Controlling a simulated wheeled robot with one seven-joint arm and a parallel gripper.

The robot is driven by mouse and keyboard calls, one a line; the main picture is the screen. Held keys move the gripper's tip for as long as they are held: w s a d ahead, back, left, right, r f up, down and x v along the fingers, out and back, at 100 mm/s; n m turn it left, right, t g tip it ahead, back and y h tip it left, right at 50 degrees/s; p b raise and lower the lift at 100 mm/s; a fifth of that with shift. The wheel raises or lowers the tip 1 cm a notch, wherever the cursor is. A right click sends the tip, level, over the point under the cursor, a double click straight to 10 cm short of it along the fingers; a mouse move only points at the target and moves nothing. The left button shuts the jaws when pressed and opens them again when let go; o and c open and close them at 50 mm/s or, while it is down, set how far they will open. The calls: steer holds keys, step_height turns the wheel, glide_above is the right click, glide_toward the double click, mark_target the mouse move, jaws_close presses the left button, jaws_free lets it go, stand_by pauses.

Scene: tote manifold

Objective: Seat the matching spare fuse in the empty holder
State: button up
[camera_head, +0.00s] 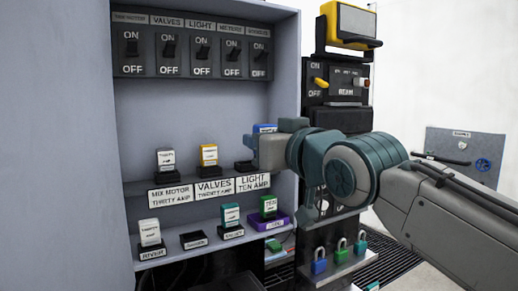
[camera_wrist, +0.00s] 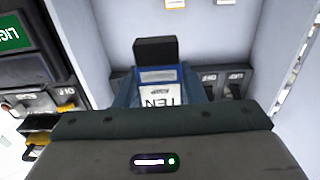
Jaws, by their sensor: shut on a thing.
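My gripper (camera_head: 268,143) is shut on a blue fuse (camera_wrist: 158,88) with a white label reading TEN AMP. In the head view only the blue top of this fuse (camera_head: 264,128) shows; my gripper hides the rest. It is at the upper shelf's right end, by the dark holder (camera_head: 243,166) above the LIGHT TEN AMP label (camera_head: 253,184). Whether the fuse touches that holder cannot be told. A white fuse (camera_head: 166,161) and a yellow-topped fuse (camera_head: 208,155) stand upright in the holders to the left, above the MIX MOTOR and VALVES labels.
A switch row (camera_head: 200,50) is above. The cabinet's right wall (camera_head: 287,70) is close to my gripper.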

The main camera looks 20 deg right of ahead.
steer(key=shift+r, duration=0.55)
steer(key=shift+w+r+p, duration=0.45)
steer(key=shift+r+p, duration=0.1)
steer(key=shift+p, duration=0.05)
steer(key=shift+s+a+r+p, duration=0.15)
steer(key=shift+r+p, duration=0.25)
steer(key=shift+r, duration=0.25)
steer(key=shift+r+p, duration=0.75)
steer(key=shift+r, duration=0.45)
steer(key=shift+f, duration=0.1)
